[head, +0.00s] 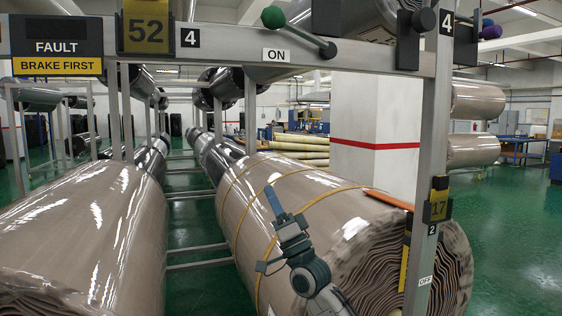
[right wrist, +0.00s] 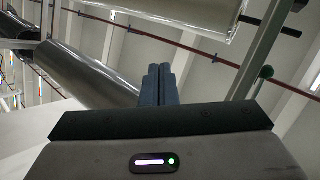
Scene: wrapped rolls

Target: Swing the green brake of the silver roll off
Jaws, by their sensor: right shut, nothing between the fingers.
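The green brake knob (head: 273,17) sits at the upper left end of a pale lever, which slopes down right to a dark end on the top crossbar, above the ON label (head: 276,54). A green knob (right wrist: 266,72) also shows at the right in the right wrist view. A shiny silver roll (head: 365,14) lies behind the lever, cut off by the top edge. My right gripper (head: 272,198) is shut and empty, in front of the lower brown roll and well below the knob. Its fingers (right wrist: 158,85) show together in the wrist view. My left gripper is not visible.
The grey crossbar (head: 225,62) and right post (head: 433,110) frame the space. Wrapped brown rolls (head: 90,235) lie below, one with yellow straps (head: 240,190). An OFF label (head: 425,281) is low on the post.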

